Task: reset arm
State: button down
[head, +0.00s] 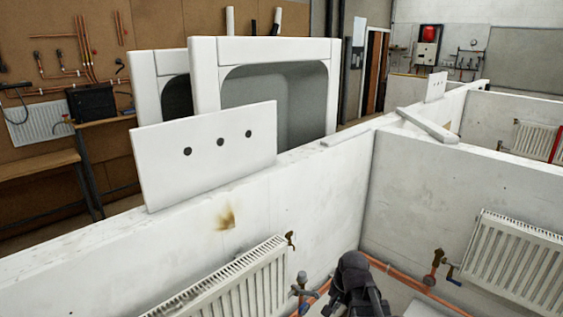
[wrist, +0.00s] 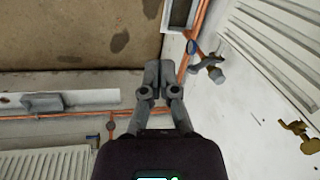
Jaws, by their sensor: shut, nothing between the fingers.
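My gripper (wrist: 152,78) is in the middle of the wrist view, with its fingers together and nothing between them. In the head view the dark end of my arm (head: 357,285) shows at the bottom, in the corner of the bay between two white partition walls. The fingertips are not clear in the head view. In the wrist view the gripper is seen against the floor and the copper pipe, and I cannot tell whether it touches anything.
A white radiator (head: 235,285) with a valve (head: 301,287) is left of my arm. Another radiator (head: 520,262) hangs on the right wall. Copper pipes (head: 400,278) run low along the walls. A white board with three holes (head: 207,150) stands on the left wall's top.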

jog(key=s+d+f+n+g+h+b, duration=0.1)
jog(key=s+d+f+n+h+b, duration=0.1)
jog(key=s+f+n+b, duration=0.1)
jog(key=s+f+n, duration=0.1)
jog(key=s+n, duration=0.1)
jog(key=n, duration=0.1)
jog(key=shift+s, duration=0.25)
jog(key=shift+d+f, duration=0.1)
dwell(0.6)
